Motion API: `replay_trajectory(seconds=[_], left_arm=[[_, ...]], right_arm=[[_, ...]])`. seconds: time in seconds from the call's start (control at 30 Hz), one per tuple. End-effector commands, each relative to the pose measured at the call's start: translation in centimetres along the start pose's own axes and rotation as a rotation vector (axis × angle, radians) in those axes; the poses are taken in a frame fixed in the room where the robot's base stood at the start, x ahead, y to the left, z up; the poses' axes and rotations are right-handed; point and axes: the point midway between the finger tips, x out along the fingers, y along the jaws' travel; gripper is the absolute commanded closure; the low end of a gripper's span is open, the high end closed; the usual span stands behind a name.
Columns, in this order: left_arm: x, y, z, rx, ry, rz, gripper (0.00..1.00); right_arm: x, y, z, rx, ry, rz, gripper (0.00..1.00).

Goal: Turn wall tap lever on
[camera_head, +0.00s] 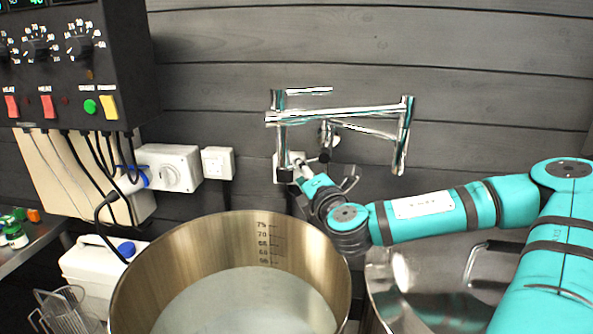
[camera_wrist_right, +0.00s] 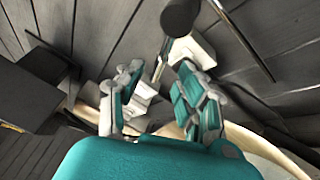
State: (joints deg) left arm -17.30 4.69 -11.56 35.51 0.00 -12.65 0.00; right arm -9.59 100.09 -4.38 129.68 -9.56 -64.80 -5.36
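A chrome folding wall tap (camera_head: 340,116) is fixed to the dark plank wall above the pots. A thin chrome lever (camera_head: 310,91) points right from the top of its left upright. That upright has a dark lower end (camera_head: 285,174), beside my right gripper (camera_head: 303,168). In the right wrist view the gripper (camera_wrist_right: 160,72) has its fingers apart, with a thin metal rod and a dark round end (camera_wrist_right: 181,16) just beyond them. I cannot tell whether a finger touches the tap. The tap's wall mount is partly hidden behind its arms. My left gripper is out of view.
A large steel pot (camera_head: 130,285) with a level scale stands below the tap. A second shiny pot (camera_head: 440,300) is under my right arm. A black control box (camera_head: 75,85) with hanging cables and white sockets (camera_head: 218,162) are on the left wall. A white canister (camera_head: 88,268) stands lower left.

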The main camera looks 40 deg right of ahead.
Motion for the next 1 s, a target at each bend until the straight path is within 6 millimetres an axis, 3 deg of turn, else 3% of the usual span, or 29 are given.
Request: replay_trajectory(seconds=[0.4,0.77,1.0], left_arm=[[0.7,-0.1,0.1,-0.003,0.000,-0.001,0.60],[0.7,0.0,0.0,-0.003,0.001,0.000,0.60],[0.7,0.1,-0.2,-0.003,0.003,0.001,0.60]], right_arm=[[3.7,0.0,-0.2,-0.001,0.002,0.000,0.63],[4.1,0.1,-0.2,0.003,0.004,0.002,0.63],[4.1,0.1,-0.2,0.003,0.004,0.002,0.93]])
